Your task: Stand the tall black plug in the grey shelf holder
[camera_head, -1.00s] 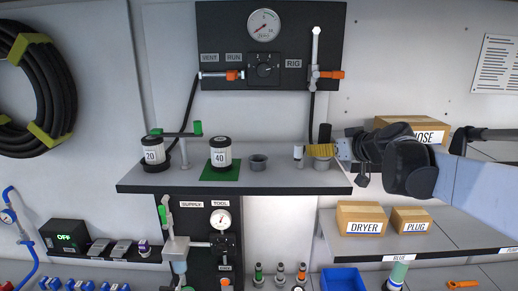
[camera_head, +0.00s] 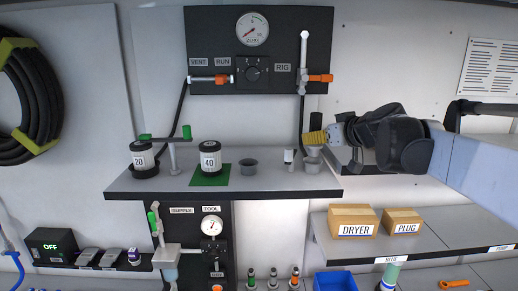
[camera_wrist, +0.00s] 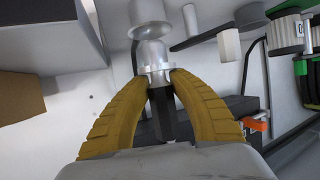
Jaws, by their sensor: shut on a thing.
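The tall black plug (camera_head: 316,121) is upright in my gripper (camera_head: 315,138). Its black top shows above the yellow fingers and its silver lower end (camera_wrist: 155,60) points down below them. In the wrist view, which looks upside down, both fingers of my gripper (camera_wrist: 162,75) close around the plug. A grey cup-shaped holder (camera_head: 312,163) stands at the right end of the shelf, just under the plug. It also shows in the wrist view (camera_wrist: 150,12). I cannot tell whether the plug's tip is inside it.
A small white cylinder (camera_head: 289,157) stands just left of the right holder. Jar 40 (camera_head: 210,156) on a green mat and jar 20 (camera_head: 142,155) stand farther left on the shelf (camera_head: 225,187). The rig panel (camera_head: 258,85) is close behind my gripper.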

